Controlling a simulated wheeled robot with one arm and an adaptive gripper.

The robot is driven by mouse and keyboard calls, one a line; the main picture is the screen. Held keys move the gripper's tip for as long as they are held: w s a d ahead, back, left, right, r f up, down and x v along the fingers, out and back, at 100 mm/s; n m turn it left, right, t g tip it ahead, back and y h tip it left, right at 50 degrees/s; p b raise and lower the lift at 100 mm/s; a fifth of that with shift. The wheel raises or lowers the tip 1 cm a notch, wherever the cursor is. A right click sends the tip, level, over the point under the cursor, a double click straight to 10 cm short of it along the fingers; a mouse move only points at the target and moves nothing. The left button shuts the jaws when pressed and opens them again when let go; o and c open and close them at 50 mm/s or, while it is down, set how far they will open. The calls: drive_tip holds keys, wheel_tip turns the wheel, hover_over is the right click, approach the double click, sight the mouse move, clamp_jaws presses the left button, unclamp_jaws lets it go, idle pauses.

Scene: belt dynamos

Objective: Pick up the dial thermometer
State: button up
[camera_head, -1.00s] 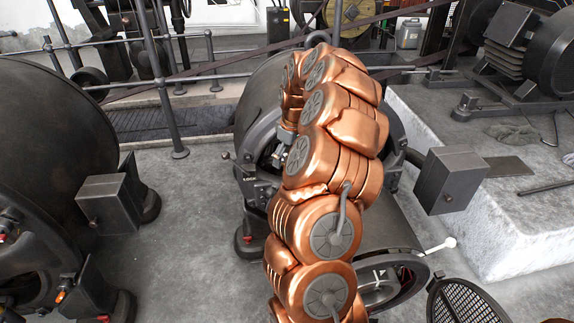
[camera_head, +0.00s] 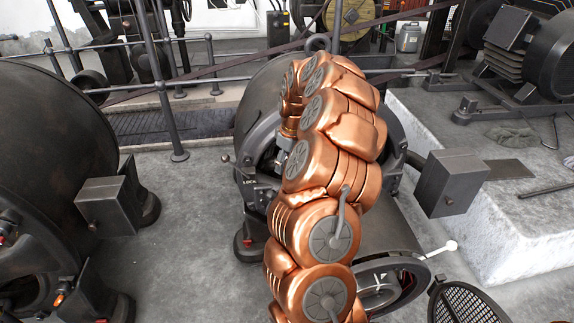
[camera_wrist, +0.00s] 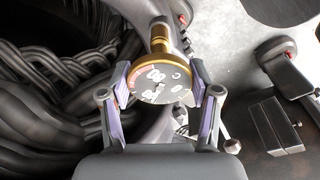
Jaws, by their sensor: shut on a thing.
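In the head view a bit of my grey gripper (camera_head: 284,143) shows at the dynamo's open end, and my copper arm hides the thermometer. I cannot tell whether the stem is free of the fitting.
The dark round dynamo housing (camera_head: 262,92) stands in front of me, with a box (camera_head: 452,182) at its right. Another dynamo (camera_head: 52,145) stands at the left. Thick dark cables (camera_wrist: 50,100) fill the wrist view's left. Bare floor (camera_head: 190,230) lies between the dynamos.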

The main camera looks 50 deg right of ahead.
drive_tip(key=c, duration=0.3)
wheel_tip(320, 180, up, 10)
drive_tip(key=p, duration=0.2)
drive_tip(key=shift+p, duration=0.3)
